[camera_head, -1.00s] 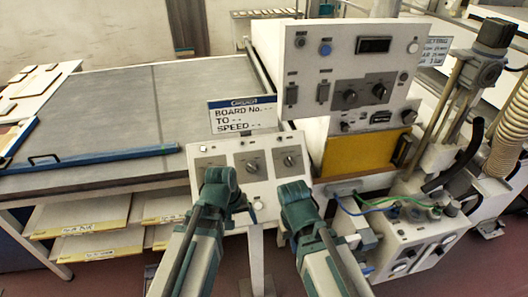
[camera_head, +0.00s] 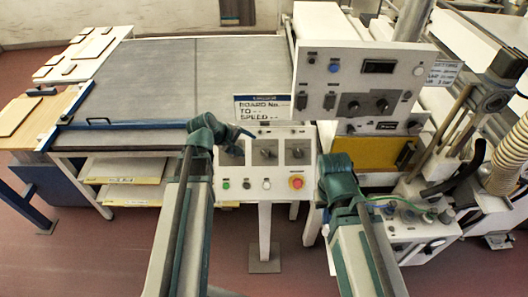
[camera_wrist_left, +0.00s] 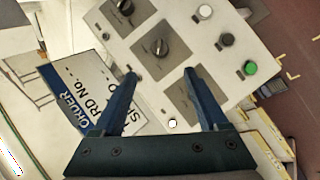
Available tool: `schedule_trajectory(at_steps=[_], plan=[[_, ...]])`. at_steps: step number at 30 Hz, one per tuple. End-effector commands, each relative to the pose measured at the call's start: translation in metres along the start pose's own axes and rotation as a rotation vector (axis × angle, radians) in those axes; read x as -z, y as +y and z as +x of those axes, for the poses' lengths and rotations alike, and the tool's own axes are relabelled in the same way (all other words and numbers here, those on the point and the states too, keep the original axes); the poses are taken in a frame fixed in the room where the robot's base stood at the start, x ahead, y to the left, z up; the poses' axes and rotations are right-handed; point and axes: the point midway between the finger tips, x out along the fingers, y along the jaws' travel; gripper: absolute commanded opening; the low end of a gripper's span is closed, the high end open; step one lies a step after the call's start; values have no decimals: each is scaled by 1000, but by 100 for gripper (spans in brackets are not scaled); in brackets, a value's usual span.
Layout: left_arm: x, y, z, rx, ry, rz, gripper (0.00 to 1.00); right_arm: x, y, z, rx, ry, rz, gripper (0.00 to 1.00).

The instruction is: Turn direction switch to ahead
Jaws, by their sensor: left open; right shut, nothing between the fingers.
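A white sloped control panel (camera_head: 282,172) carries three rotary switches on grey plates. The middle switch (camera_head: 265,152) and right switch (camera_head: 297,151) show clearly; the labels are too small to read, so I cannot tell which is the direction switch. My left gripper (camera_head: 240,138) is open over the panel's left plate and partly hides it. In the left wrist view, its fingers (camera_wrist_left: 160,74) straddle the left plate (camera_wrist_left: 186,102); the knob there is hidden. The middle switch (camera_wrist_left: 157,48) lies just beyond the fingertips. My right gripper (camera_head: 335,165) is shut and empty, by the panel's right edge.
Below the switches are green (camera_head: 226,185), black (camera_head: 246,184) and white (camera_head: 266,184) buttons and a red emergency stop (camera_head: 297,182). A board sign (camera_head: 262,107) stands behind the panel. A taller control box (camera_head: 355,85) rises behind right.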

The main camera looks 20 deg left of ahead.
Motion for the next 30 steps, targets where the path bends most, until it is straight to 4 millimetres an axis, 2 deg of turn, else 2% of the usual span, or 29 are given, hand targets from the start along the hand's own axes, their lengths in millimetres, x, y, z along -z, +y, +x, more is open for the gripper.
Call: schedule_trajectory(at_steps=[9,18,24,30], plan=[[1,-4,60,1,-2,3,76,3,-4,49,0,2,4,0],[0,-3,109,0,-1,4,76,6,-8,86,-2,2,-2,0],[0,-2,127,1,-1,2,76,6,-9,99,-2,2,-6,0],[0,-1,132,1,-1,2,76,7,-9,103,-3,2,-8,0]])
